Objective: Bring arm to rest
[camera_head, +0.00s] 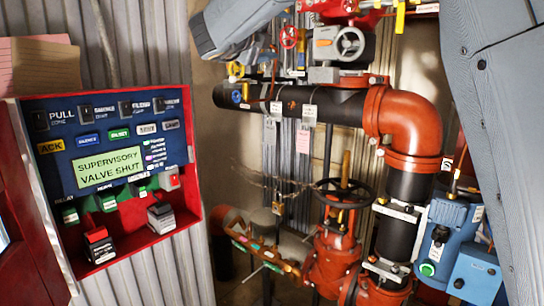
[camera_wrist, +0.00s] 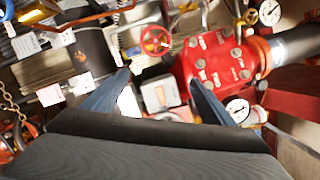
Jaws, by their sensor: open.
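My gripper (camera_wrist: 158,78) shows in the wrist view with its two blue-grey fingers spread apart and nothing held between them. Beyond the fingers are a red valve body (camera_wrist: 212,62) with bolts, a small red handwheel (camera_wrist: 155,40) and a pale grey box (camera_wrist: 160,93). I cannot tell how far the fingertips are from them. In the head view, grey-blue parts of my arm cross the top middle and fill the right side. They hide some of the pipework behind, and the fingers cannot be made out there.
A red-framed alarm panel (camera_head: 110,165) reading "SUPERVISORY VALVE SHUT" stands at left. An orange elbow pipe (camera_head: 408,120), a black handwheel (camera_head: 343,193) and a blue box (camera_head: 447,232) stand at middle and right. Pressure gauges (camera_wrist: 270,13) show in the wrist view.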

